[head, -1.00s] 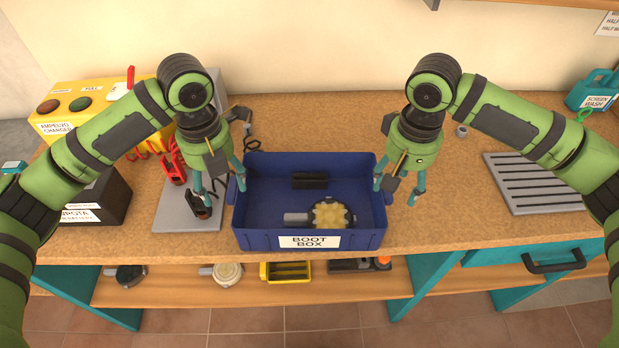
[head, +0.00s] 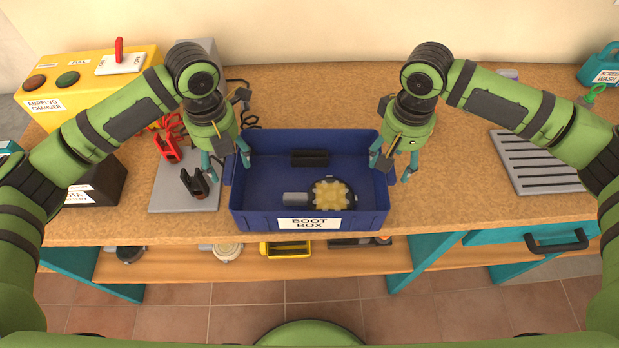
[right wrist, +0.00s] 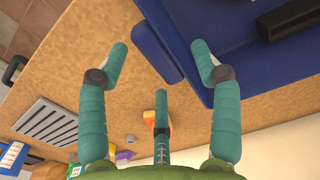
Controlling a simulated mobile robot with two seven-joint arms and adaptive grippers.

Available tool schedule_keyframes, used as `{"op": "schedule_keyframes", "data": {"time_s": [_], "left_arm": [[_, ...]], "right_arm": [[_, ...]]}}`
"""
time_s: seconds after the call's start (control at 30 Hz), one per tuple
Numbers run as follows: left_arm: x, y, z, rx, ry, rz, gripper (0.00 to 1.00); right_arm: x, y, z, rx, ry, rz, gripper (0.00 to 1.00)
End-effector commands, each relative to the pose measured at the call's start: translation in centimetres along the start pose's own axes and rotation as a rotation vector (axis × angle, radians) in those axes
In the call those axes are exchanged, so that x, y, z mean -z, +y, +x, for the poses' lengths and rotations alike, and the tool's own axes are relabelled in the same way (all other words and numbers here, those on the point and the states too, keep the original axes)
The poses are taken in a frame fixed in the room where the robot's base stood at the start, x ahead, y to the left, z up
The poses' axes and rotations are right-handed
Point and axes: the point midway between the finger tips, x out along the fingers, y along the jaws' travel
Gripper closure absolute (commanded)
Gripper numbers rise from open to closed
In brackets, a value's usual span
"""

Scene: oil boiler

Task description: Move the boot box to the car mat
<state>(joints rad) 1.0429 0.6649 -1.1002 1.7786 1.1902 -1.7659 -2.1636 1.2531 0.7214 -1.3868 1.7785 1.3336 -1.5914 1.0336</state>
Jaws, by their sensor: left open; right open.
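The blue boot box (head: 262,222) sits on the brown worktop, its white label facing me. Inside it lie a dark block (head: 310,157) and a round pale-yellow-topped item with a grey end (head: 332,194). My left gripper (head: 227,169) is open at the box's left wall, one finger on each side. My right gripper (head: 391,170) is open at the right wall. In the right wrist view its fingers stand either side of a blue side handle (right wrist: 158,52); contact is unclear. A grey slotted panel, possibly the car mat (head: 541,162), lies on the worktop at right.
A grey plate with red and black clamps (head: 185,185) lies close left of the box. A yellow charger (head: 95,85) and a dark box (head: 100,183) stand farther left. A teal jug (head: 603,66) is at far right.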

Motion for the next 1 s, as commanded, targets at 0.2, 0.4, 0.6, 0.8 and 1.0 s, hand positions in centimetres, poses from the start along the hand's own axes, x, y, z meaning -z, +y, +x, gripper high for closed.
{"op": "schedule_keyframes", "data": {"time_s": [0.2,0.4,0.6,0.8,1.0], "left_arm": [[0.0,0.0,1.9,-0.001,0.001,0.000,0.35],[0.0,0.0,2.2,0.000,0.000,0.000,0.35],[0.0,0.0,2.2,0.000,0.000,0.000,0.67],[0.0,0.0,2.2,0.000,0.000,0.000,1.00],[0.0,0.0,2.1,0.000,-0.001,0.000,1.00]], "right_arm": [[0.0,0.0,1.9,0.000,0.000,0.000,0.35],[0.0,0.0,2.2,0.000,0.001,0.000,0.35],[0.0,0.0,2.2,0.000,0.000,0.000,0.67],[0.0,0.0,2.2,0.000,0.000,0.001,1.00],[0.1,0.0,2.1,0.000,0.001,0.001,1.00]]}}
